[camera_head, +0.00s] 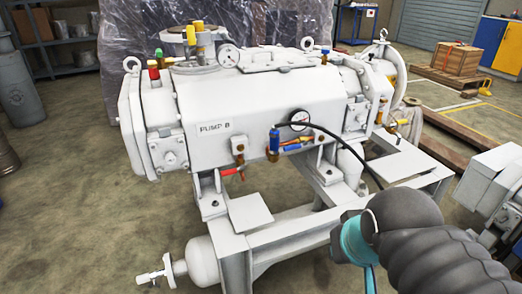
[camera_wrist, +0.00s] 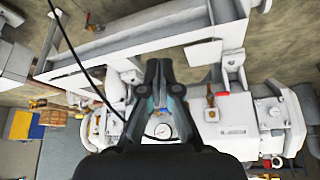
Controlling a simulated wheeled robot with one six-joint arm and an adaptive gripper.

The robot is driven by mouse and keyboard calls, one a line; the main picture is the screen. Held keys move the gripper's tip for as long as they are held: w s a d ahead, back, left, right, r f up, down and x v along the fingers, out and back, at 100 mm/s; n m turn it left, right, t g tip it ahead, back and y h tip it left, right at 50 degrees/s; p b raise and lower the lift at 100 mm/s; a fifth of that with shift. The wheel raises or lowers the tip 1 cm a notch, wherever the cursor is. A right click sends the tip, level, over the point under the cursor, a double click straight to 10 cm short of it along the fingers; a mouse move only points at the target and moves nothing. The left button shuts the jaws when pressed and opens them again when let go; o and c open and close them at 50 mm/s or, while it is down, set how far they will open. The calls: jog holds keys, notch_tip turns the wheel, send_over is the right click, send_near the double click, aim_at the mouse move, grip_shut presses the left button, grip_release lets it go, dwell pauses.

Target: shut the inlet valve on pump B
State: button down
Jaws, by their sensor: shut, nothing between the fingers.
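Pump B (camera_head: 255,105) is a white machine with a "PUMP B" label, on a grey frame. Several coloured valve handles show on it; none is legibly marked as the inlet valve. A brass valve with a red lever (camera_head: 230,172) is low on the front. Yellow-handled fittings (camera_head: 196,35) stand on top. In the wrist view, my gripper (camera_wrist: 160,63) is shut and empty, in front of the pump; the red lever (camera_wrist: 222,93) is right of it. The head view does not show my fingers.
A black hose (camera_head: 338,140) arcs from the blue-topped fitting across the front; it also shows in the wrist view (camera_wrist: 75,60). Frame beams (camera_head: 310,228) run below the pump. Another white machine (camera_head: 490,180) stands at right. Open floor (camera_head: 70,230) lies at left.

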jog(key=shift+a, duration=0.2)
jog(key=shift+w, duration=0.1)
jog(key=w+d+r+m+t+y+b, duration=0.1)
jog(key=w+m+b, duration=0.3)
jog(key=w+m, duration=1)
jog(key=w+d+r+m+t+y+b, duration=0.2)
jog(key=w+r+m+t+b, duration=0.1)
jog(key=w+m, duration=1.2)
jog(key=m+t+b, duration=0.1)
jog(key=m+b, duration=0.1)
jog(key=m, duration=0.1)
jog(key=shift+d+r+y+b, duration=0.15)
jog(key=shift+d+y+b, duration=0.1)
jog(key=shift+y+b, duration=0.05)
